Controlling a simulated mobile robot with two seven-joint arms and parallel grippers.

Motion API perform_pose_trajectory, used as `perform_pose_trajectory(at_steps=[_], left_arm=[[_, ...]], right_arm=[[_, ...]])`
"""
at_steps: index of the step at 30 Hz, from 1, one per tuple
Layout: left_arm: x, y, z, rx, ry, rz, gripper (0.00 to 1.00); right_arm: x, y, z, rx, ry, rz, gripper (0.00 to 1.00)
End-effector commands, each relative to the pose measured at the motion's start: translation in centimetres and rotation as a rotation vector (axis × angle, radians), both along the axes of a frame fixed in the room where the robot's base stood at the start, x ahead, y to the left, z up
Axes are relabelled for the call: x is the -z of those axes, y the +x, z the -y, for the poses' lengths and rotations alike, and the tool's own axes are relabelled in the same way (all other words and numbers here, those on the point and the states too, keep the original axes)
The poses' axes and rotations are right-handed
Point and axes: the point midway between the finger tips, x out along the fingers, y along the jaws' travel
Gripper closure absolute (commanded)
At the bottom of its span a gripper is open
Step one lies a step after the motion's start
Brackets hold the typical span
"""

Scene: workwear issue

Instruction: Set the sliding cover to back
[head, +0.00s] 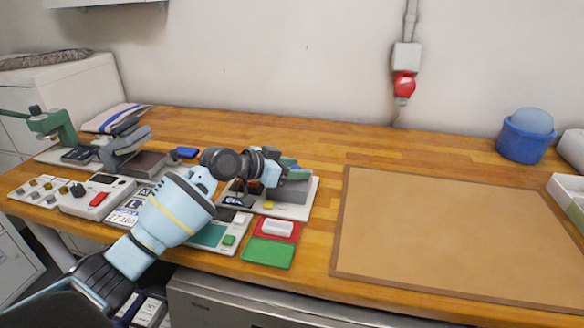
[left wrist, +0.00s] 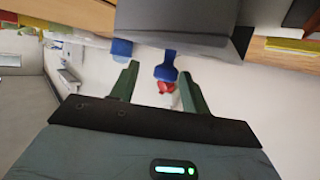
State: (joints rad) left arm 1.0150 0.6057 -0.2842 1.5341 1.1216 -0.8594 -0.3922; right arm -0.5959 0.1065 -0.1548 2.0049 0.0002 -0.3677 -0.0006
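A grey block-like cover (head: 293,190) sits on a pale base plate (head: 302,211) near the middle of the bench. In the left wrist view the grey cover (left wrist: 180,22) fills the top, with a blue knob (left wrist: 165,67) sticking out from it. My left gripper (head: 291,168) is over the cover in the head view. In the left wrist view its green fingers (left wrist: 158,70) stand apart, with the knob between them and gaps visible on both sides. The gripper and wrist partly hide the plate. I cannot tell the cover's exact slide position. My right gripper is not in view.
Left of the plate are a panel with a green button (head: 229,240), a switch box (head: 97,198) and a green press (head: 52,125). Red (head: 285,229) and green (head: 267,252) trays lie at the front edge. A brown mat (head: 450,235) lies bare to the right.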

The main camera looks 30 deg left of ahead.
Motion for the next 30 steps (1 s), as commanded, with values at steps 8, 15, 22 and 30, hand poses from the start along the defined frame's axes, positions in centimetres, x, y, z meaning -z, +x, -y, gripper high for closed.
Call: perform_pose_trajectory(at_steps=[8,15,22,30], left_arm=[[-0.1,-0.3,-0.4,-0.002,0.002,0.0,0.53],[-1.3,-3.0,-2.0,-0.002,0.004,-0.001,0.53],[-2.5,-5.4,-3.5,-0.001,0.002,-0.001,0.53],[-3.0,-6.2,-3.8,0.0,0.001,-0.001,0.53]], right_arm=[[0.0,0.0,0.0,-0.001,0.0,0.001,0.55],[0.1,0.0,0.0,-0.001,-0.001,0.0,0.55],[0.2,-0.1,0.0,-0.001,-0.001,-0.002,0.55],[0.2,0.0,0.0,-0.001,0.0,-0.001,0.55]])
